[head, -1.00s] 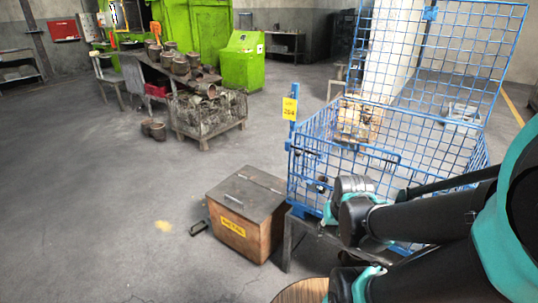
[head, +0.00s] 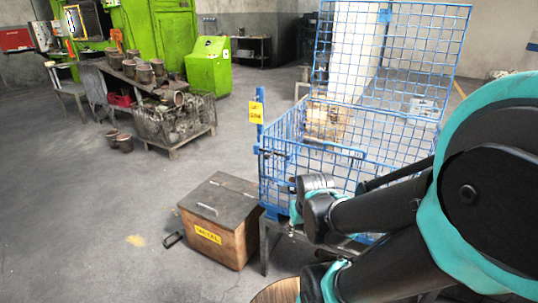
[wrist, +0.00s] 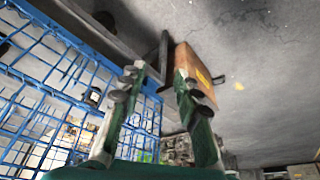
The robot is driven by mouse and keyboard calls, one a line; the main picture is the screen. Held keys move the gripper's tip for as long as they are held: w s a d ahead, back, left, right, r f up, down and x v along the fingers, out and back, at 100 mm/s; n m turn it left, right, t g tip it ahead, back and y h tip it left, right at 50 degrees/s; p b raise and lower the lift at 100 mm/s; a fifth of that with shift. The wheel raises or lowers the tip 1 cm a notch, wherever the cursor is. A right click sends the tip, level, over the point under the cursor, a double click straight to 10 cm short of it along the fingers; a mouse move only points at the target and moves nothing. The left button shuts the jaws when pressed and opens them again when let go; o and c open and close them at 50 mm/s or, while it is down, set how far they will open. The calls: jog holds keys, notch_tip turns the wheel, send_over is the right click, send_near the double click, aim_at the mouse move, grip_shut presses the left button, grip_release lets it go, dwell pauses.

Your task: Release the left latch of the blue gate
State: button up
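The blue gate (head: 350,172) is the wire-mesh front of a blue cage in the head view, upright, with a post at its left end. Its mesh also fills the left of the wrist view (wrist: 60,60). A small dark fitting (wrist: 93,96) shows on or behind the mesh there; I cannot tell whether it is the left latch. My gripper (wrist: 160,72) shows two green-and-black fingers, apart and with nothing between them, just right of the mesh.
A wooden box with a dark lid (head: 222,205) stands on the floor left of the cage; it also shows beyond the fingers in the wrist view (wrist: 188,62). A yellow tag (head: 256,112) hangs on the cage post. A wire bin (head: 178,120) stands farther back.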

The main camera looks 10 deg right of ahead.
jog(key=shift+n+y, duration=0.3)
jog(key=shift+n, duration=0.5)
jog(key=w+r, duration=0.1)
jog(key=w, duration=0.1)
jog(key=w+r, duration=0.2)
jog(key=w+a+r, duration=0.1)
jog(key=w, duration=0.2)
jog(key=shift+a+r, duration=0.1)
jog(key=shift+r, duration=0.25)
grip_shut()
jog(key=w+a+r+n+y, duration=0.1)
jog(key=w+a+r+n, duration=0.2)
jog(key=w+r, duration=0.6)
jog(key=w+a+r+n+g+y, duration=0.1)
jog(key=w+a+r+n, duration=0.2)
jog(key=w+r, duration=0.6)
jog(key=w, duration=0.6)
jog(key=shift+n, duration=0.4)
